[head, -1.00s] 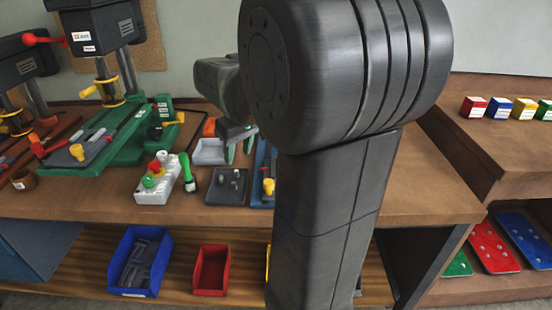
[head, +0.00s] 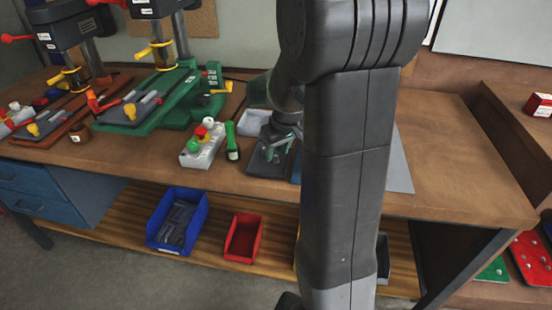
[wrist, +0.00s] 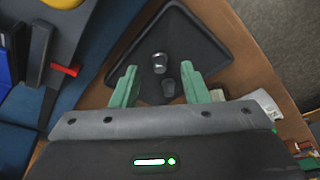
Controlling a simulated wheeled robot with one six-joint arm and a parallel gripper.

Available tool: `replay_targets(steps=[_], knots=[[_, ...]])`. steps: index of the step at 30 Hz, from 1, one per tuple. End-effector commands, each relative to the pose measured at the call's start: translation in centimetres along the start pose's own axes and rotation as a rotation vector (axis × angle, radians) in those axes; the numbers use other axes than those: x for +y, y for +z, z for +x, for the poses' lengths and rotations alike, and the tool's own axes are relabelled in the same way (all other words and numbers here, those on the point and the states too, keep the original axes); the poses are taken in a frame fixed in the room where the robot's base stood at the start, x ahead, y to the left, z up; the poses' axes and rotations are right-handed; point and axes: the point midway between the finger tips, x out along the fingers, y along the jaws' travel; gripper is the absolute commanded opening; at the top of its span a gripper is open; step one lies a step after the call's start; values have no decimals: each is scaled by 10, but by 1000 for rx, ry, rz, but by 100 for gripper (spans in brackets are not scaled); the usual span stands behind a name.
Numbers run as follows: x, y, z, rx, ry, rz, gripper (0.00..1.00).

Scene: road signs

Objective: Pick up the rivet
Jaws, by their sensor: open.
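Two small grey metal rivets show in the wrist view on a dark tray (wrist: 205,50). One rivet (wrist: 160,60) is shiny and lies between the fingertips. The other rivet (wrist: 168,88) is darker and sits closer to the palm, between the fingers. My gripper (wrist: 159,70) is open and empty, its green fingers on either side of the rivets and touching neither that I can see. In the head view my gripper (head: 276,146) is low over the dark tray (head: 257,166), and the rivets are mostly hidden there.
A blue bin (head: 177,222) and red bin (head: 243,238) sit on the lower shelf.

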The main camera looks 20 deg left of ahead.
Motion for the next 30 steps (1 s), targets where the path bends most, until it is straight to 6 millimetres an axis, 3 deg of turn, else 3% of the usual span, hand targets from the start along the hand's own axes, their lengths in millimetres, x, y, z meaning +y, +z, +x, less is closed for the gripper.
replay_targets(steps=[4, 12, 18, 30], knots=[[0, 0, 14, 0, 0, -1, 41], [0, 0, 16, 1, 0, -1, 39], [0, 0, 15, 1, 0, 0, 0], [0, -1, 13, 2, 1, -1, 0]])
